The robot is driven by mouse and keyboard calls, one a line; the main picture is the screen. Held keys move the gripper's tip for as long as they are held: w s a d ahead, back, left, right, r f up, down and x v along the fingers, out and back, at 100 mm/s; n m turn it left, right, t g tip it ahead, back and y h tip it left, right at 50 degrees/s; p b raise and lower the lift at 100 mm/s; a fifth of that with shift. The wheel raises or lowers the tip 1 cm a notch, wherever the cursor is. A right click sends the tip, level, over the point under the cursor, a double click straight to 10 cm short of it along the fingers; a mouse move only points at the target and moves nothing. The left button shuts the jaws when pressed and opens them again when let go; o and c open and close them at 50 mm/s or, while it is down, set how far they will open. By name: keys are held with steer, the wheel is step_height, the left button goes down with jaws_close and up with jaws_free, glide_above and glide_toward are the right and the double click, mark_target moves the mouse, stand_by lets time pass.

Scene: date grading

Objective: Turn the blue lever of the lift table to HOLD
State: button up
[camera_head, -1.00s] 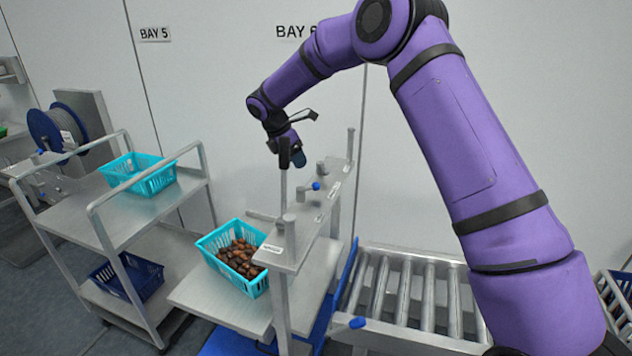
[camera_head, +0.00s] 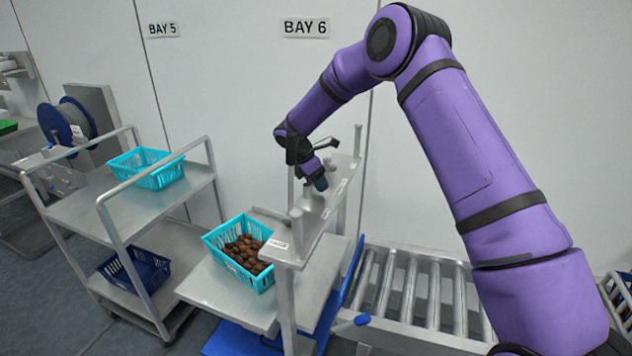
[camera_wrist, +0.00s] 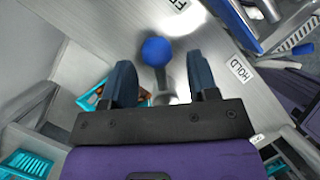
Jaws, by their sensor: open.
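The blue lever shows in the wrist view as a round blue knob (camera_wrist: 156,51) on a short grey stem. My gripper (camera_wrist: 161,66) is open, with one dark finger on each side of the lever; I cannot tell whether either touches it. A white HOLD label (camera_wrist: 240,68) lies right of the fingers in the wrist view. In the head view my gripper (camera_head: 319,182) is at the metal control rail (camera_head: 312,222) of the lift table (camera_head: 215,297) and hides the lever. A teal basket (camera_head: 222,256) of dates stands on the lift table.
Upright posts (camera_head: 357,140) rise from the rail near my gripper. A two-shelf trolley (camera_head: 85,215) with a teal basket (camera_head: 160,181) and a dark blue basket (camera_head: 150,275) stands left. A roller conveyor (camera_head: 410,292) lies right. Another partly cut-off label (camera_wrist: 179,4) is at the wrist view's top.

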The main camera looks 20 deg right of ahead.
steer(key=c, duration=0.9)
steer(key=m+g, duration=0.1)
steer(key=m, duration=0.2)
steer(key=s+m+g, duration=0.1)
steer(key=m, duration=0.1)
steer(key=shift+s+m+y, duration=0.2)
steer(key=shift+m+y, duration=0.1)
steer(key=shift+m, duration=0.1)
steer(key=m, duration=0.1)
steer(key=m+g, duration=0.1)
steer(key=m, duration=0.1)
steer(key=s+m+y, duration=0.1)
steer(key=shift+a+g, duration=0.25)
steer(key=shift+g, duration=0.05)
steer(key=m, duration=0.1)
steer(key=m+y, duration=0.1)
steer(key=m, duration=0.1)
steer(key=s+m, duration=0.1)
steer(key=m, duration=0.1)
steer(key=shift+a+g+y, duration=0.4)
steer(key=m+y, duration=0.1)
steer(key=m, duration=0.1)
steer(key=a+m+y, duration=0.1)
steer(key=m, duration=0.2)
steer(key=shift+s+a+r, duration=0.1)
steer(key=shift+s, duration=0.05)
steer(key=shift+a, duration=0.1)
